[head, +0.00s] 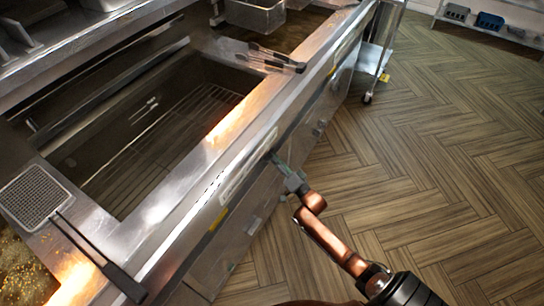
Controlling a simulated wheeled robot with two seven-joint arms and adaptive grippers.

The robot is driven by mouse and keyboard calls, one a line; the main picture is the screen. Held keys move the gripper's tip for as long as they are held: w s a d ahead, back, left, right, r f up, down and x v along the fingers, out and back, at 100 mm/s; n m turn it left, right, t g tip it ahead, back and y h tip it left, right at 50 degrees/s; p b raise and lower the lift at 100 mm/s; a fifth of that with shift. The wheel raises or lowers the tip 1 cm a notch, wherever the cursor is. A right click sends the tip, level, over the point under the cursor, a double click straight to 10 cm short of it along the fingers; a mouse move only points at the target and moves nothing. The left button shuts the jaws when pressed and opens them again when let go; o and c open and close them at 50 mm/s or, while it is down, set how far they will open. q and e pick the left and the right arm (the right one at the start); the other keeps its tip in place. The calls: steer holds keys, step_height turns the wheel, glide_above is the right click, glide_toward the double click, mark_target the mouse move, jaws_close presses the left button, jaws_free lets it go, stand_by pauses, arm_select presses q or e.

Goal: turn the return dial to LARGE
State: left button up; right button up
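The fryer's steel front panel (196,240) runs diagonally from lower left to upper right. I cannot make out the return dial or its markings; it may be hidden by my gripper or too small to see. My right gripper (276,160), on the copper-coloured arm from the lower right, has its grey fingertips at the front panel, beside the right end of a pale label strip (236,180). Whether the fingertips touch anything, and whether they are open or shut, I cannot tell. My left gripper is not in view.
An open fryer vat (150,130) lies behind the front ledge. A mesh skimmer (35,197) with a dark handle lies at the left, and tongs (275,58) lie at the far end. A wheeled cart (375,60) stands beyond. The wooden floor (450,150) at right is clear.

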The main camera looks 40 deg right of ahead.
steer(key=shift+c, duration=0.4)
jaws_close()
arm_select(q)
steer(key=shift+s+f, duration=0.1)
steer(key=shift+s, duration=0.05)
arm_select(e)
steer(key=shift+f, duration=0.15)
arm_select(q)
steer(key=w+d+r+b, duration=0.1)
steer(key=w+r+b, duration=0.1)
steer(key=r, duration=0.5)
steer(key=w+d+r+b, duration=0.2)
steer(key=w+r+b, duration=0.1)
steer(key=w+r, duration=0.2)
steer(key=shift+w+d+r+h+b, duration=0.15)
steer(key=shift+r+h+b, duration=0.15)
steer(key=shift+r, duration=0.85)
arm_select(e)
steer(key=shift+d+n+y, duration=0.1)
steer(key=shift+n+y, duration=1)
steer(key=shift+n, duration=1.2)
steer(key=shift+d+n+y, duration=0.1)
steer(key=shift+n+y, duration=1)
steer(key=shift+n, duration=1.2)
steer(key=shift+d+n+y, duration=0.1)
steer(key=shift+n+y, duration=1)
steer(key=shift+n, duration=1.2)
